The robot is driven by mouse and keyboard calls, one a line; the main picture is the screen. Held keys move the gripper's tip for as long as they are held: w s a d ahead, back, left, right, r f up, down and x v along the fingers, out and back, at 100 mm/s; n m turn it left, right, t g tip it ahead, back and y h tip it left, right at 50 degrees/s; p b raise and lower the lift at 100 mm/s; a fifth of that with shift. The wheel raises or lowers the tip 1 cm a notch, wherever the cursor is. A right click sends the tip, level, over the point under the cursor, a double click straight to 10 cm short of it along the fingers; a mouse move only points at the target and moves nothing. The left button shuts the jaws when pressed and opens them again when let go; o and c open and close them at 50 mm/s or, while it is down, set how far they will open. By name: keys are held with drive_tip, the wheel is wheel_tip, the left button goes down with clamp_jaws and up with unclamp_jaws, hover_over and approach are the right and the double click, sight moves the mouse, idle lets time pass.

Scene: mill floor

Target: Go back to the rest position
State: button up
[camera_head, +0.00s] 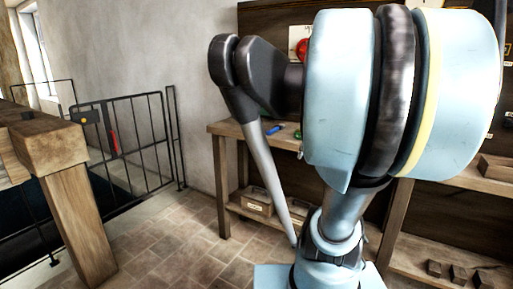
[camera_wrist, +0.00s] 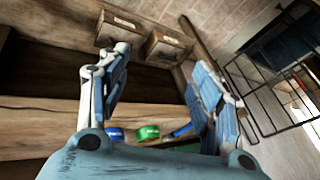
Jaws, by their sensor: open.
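My gripper (camera_wrist: 158,62) is open in the wrist view, its two jointed light-blue fingers spread apart with nothing between them. Beyond it lie a blue item (camera_wrist: 115,134), a green item (camera_wrist: 148,132) and a longer dark-blue item (camera_wrist: 181,130) at the wooden workbench. In the head view my bulky light-blue arm fills the middle and right, and it hides the gripper and part of the workbench (camera_head: 222,128).
On the bench in the head view are a blue item (camera_head: 275,129) and a green one. A labelled wooden box (camera_head: 256,204) sits on the lower shelf. A black metal gate (camera_head: 135,140) and a thick wooden post (camera_head: 75,215) stand left. Tiled floor (camera_head: 170,245) between is clear.

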drive_tip(key=s+a+f+n+g+h, duration=0.1)
drive_tip(key=s+f+n+g+h, duration=0.1)
drive_tip(key=s+f, duration=1.2)
drive_tip(key=shift+s+a+n+g+h, duration=0.3)
drive_tip(key=shift+n+g+h, duration=0.1)
drive_tip(key=shift+n+g, duration=0.15)
drive_tip(key=shift+w+f, duration=0.15)
drive_tip(key=shift+w, duration=0.35)
idle(5.0)
